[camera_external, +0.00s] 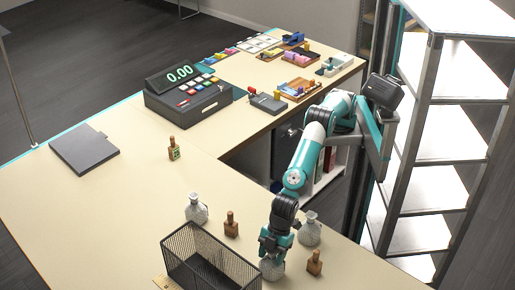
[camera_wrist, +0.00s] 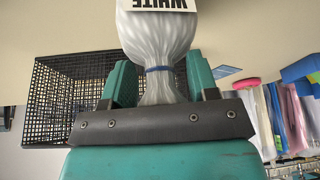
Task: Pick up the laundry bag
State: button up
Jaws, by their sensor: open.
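A pale, translucent laundry bag (camera_wrist: 157,45) with a blue tie at its neck stands between my fingers in the wrist view. Its white label reads WHITE upside down and is cut off by the picture's top edge. My gripper (camera_wrist: 160,80) is open, with one teal finger on each side of the bag's neck. In the external view my gripper (camera_external: 273,248) points down over this bag (camera_external: 271,269), hiding its upper part. Two similar pale bags, one left (camera_external: 197,210) and one right (camera_external: 309,230), stand on the counter near it. I cannot tell whether the fingers touch the neck.
A black mesh basket (camera_external: 208,262) stands close left of my gripper. Small brown bottle-like items stand nearby, one in the middle (camera_external: 231,225) and one at right (camera_external: 314,263). A cash register (camera_external: 187,95) stands farther back. The counter's left part is mostly clear.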

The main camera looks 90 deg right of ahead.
grip_shut()
jog(key=shift+r, duration=0.2)
